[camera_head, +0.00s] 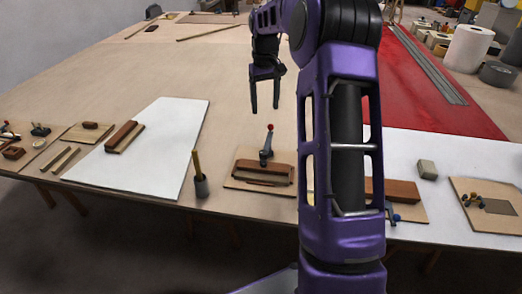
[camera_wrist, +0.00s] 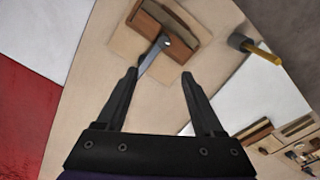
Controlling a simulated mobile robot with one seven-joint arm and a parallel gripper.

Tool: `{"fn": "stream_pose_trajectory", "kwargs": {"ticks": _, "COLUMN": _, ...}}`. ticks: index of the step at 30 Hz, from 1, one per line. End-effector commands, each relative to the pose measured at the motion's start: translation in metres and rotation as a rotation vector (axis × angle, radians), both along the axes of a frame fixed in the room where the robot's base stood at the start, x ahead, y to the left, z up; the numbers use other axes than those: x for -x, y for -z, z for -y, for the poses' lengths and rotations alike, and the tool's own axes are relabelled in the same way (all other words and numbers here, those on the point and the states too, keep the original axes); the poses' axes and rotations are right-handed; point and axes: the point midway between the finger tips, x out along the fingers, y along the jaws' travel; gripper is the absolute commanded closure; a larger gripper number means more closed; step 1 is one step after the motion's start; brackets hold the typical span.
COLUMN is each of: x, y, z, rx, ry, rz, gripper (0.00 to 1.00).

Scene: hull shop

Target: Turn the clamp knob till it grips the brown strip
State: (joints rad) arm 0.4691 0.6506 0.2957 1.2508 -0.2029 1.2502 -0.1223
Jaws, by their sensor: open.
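A clamp with a blue knob (camera_head: 396,218) sits at the front edge of a small board, right of my arm. A brown strip (camera_head: 402,190) lies beside it, partly hidden by my arm, so I cannot tell whether the clamp touches it. Another fixture has an upright grey lever (camera_head: 267,150) with a red ball, beside a brown block (camera_head: 265,170). My gripper (camera_head: 265,110) is open and empty above the table, behind this lever. In the wrist view my gripper (camera_wrist: 159,76) points toward the same lever (camera_wrist: 152,54) and brown block (camera_wrist: 178,24), apart from the block.
A dark cup with a yellow stick (camera_head: 199,180) stands left of the lever fixture. A white sheet (camera_head: 160,150) with a brown block lies farther left. A grey block (camera_head: 427,170) and another small board (camera_head: 490,205) are at right. The table's middle is clear.

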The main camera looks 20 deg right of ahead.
Motion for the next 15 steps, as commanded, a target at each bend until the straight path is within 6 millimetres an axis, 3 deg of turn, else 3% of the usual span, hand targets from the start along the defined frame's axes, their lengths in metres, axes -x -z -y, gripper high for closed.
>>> {"fn": "stream_pose_trajectory", "kwargs": {"ticks": 7, "x": 0.005, "y": 0.014, "z": -0.006, "rx": -0.023, "ry": -0.012, "rz": -0.018, "gripper": 0.31}}
{"fn": "stream_pose_trajectory", "kwargs": {"ticks": 15, "x": 0.005, "y": 0.07, "z": -0.006, "rx": -0.022, "ry": -0.011, "rz": -0.019, "gripper": 0.31}}
